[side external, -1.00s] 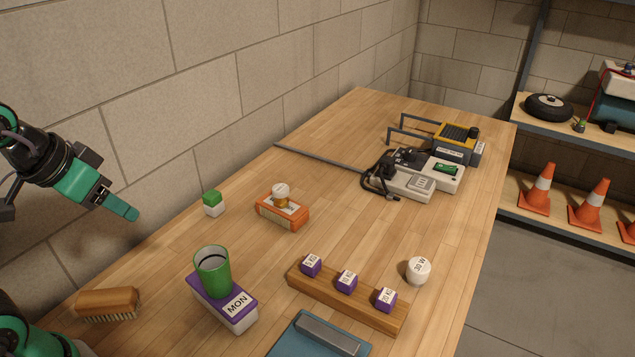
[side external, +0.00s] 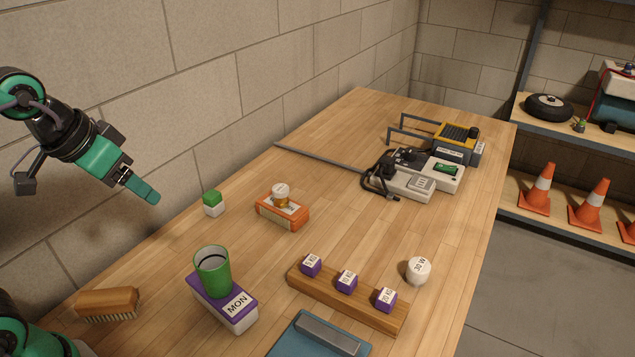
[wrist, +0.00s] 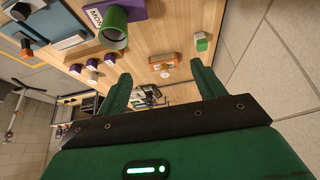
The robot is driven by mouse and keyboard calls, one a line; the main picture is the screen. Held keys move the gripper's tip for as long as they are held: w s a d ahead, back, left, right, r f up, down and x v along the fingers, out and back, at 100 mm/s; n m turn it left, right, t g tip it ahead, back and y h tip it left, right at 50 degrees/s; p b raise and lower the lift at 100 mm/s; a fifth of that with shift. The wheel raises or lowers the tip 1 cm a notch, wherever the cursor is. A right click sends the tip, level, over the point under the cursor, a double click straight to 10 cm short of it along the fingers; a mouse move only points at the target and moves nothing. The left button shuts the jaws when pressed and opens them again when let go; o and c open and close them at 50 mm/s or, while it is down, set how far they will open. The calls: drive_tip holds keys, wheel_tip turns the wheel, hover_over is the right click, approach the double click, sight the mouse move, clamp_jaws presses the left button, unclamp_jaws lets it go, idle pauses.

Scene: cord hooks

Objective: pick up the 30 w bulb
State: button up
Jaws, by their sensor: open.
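The 30 W bulb (side external: 418,270) is a round white thing with "30 W" printed on it. It rests on the wooden bench near the front right edge in the side view, just past the end of the block rail. My gripper (side external: 146,190) is at the left of the side view, raised above the bench and far from the bulb. In the wrist view my gripper (wrist: 161,75) has its two green fingers spread apart with nothing between them.
A wooden rail (side external: 330,300) with purple weight blocks stands beside the bulb. A green cup (side external: 212,272) stands on a MON box (side external: 238,312). An orange box (side external: 283,212) bears another white-topped object. A brush (side external: 108,304) and a green-white block (side external: 213,203) lie nearer the wall.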

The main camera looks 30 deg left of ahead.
drive_tip(key=w+d+r+m, duration=0.2)
drive_tip(key=w+d, duration=0.5)
drive_tip(key=w, duration=0.5)
drive_tip(key=m+g+h, duration=0.2)
drive_tip(key=m+g, duration=0.1)
drive_tip(key=m, duration=0.1)
hover_over(419, 265)
drive_tip(key=s+a, duration=0.1)
drive_tip(key=s, duration=0.1)
drive_tip(key=f, duration=2)
drive_tip(key=shift+w+a, duration=0.15)
drive_tip(key=shift+w, duration=0.1)
drive_tip(key=shift+f, duration=0.2)
drive_tip(key=shift+x, duration=1.35)
drive_tip(key=shift+x, duration=2.55)
drive_tip(key=shift+w, duration=0.1)
